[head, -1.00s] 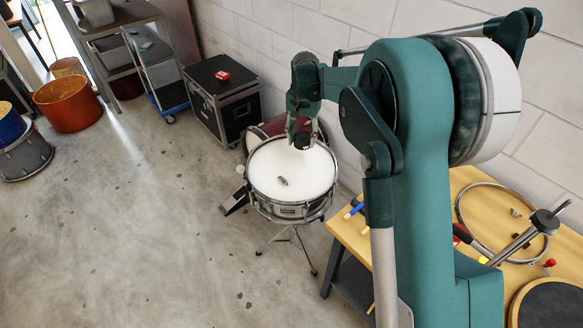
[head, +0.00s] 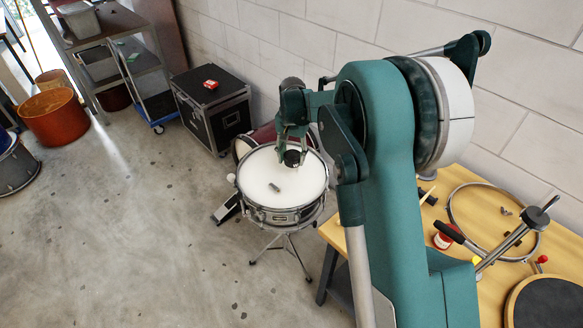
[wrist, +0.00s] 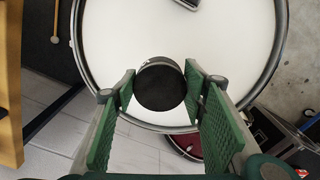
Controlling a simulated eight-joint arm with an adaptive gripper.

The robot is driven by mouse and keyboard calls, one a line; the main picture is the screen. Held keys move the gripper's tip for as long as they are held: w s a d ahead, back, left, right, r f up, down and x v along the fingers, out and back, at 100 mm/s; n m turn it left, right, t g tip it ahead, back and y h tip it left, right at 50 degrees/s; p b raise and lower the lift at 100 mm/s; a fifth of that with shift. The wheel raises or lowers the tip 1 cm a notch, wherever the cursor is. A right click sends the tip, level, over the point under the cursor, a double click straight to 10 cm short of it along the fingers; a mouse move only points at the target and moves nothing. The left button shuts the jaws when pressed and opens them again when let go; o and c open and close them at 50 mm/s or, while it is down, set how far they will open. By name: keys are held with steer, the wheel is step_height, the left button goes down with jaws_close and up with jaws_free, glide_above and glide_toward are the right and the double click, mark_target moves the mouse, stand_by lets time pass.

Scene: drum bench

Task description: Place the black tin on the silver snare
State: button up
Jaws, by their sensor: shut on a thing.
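The black tin (head: 292,159) is a small round dark tin held between the fingers of my gripper (head: 291,150). In the wrist view the black tin (wrist: 160,86) sits between the green finger pads of my gripper (wrist: 160,90), its round dark face toward the camera. The silver snare (head: 305,178) stands on its stand with a white head and metal rim. The tin is over the far part of the white head in the head view. I cannot tell whether it touches the head. The snare (wrist: 215,50) fills much of the wrist view.
A small dark object (head: 274,187) lies on the snare head. A wooden bench (head: 478,190) with a hoop (head: 452,205) and tools is at the right. A black case (head: 212,112) with a red item stands behind the snare, near a red drum. Floor at left is open.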

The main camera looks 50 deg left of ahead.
mark_target(292, 172)
steer(key=shift+f, duration=0.7)
steer(key=shift+f+b, duration=0.3)
steer(key=shift+f, duration=1.6)
steer(key=shift+f, duration=0.15)
steer(key=o, duration=0.9)
steer(key=shift+o, duration=0.2)
step_height(292, 172, up, 12)
steer(key=shift+r+p, duration=0.15)
steer(key=shift+p, duration=0.6)
